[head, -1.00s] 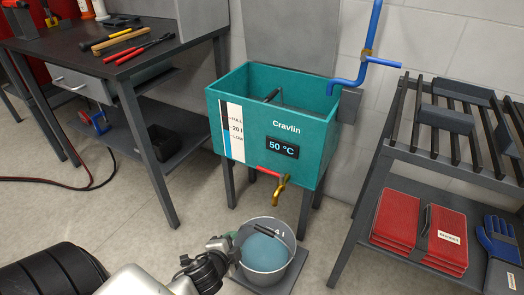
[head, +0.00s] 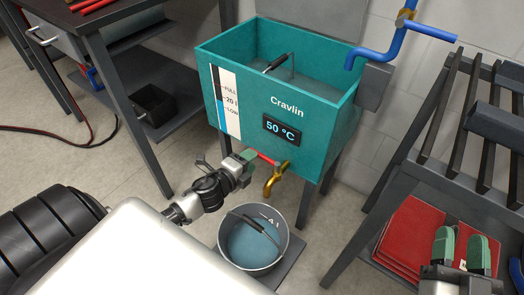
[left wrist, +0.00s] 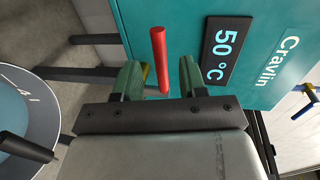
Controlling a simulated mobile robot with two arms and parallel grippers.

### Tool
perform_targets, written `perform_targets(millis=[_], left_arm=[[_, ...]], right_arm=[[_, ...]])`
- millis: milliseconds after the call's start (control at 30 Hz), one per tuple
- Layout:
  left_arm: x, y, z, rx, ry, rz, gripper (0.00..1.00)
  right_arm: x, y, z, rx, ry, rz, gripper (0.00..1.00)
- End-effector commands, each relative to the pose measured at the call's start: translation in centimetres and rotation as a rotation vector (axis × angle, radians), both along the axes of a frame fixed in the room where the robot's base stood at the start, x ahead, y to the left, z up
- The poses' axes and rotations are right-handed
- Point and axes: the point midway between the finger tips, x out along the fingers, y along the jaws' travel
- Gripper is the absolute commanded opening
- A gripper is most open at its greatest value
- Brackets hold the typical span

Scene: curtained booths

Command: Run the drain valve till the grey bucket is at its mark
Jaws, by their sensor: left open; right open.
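The brass drain valve (head: 271,184) points down over the bucket; no stream shows. Its red lever (head: 264,158) points left, and it shows in the left wrist view (left wrist: 160,62). My left gripper (head: 249,157) is open, a finger on either side of the lever, contact unclear. My right gripper (head: 462,249) is open and empty at the lower right.
A blue pipe (head: 378,47) hangs over the tank.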

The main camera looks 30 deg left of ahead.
Motion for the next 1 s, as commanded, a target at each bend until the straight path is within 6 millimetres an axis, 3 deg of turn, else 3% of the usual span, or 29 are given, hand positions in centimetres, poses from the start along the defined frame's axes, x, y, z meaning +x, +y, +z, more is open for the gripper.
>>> perform_targets(millis=[100, 300, 500, 800, 1000], left_arm=[[2.3, -0.1, -0.5, 0.0, -0.002, 0.002, 0.42], [5.0, -0.3, -1.1, -0.001, -0.001, 0.002, 0.42], [6.1, -0.4, -1.3, -0.001, 0.001, 0.002, 0.42], [6.3, -0.5, -1.3, -0.001, 0.001, 0.002, 0.42], [6.3, -0.5, -1.3, -0.001, 0.001, 0.002, 0.11]], right_arm=[[-0.3, 0.1, 0.9, 0.027, -0.096, 0.006, 0.43], [-1.1, 0.3, 2.6, 0.067, -0.237, 0.015, 0.43], [-1.6, 0.2, 3.5, 0.087, -0.309, 0.018, 0.43], [-1.7, 0.2, 3.6, 0.089, -0.318, 0.019, 0.43], [-1.7, 0.2, 3.6, 0.089, -0.316, 0.019, 0.43]])
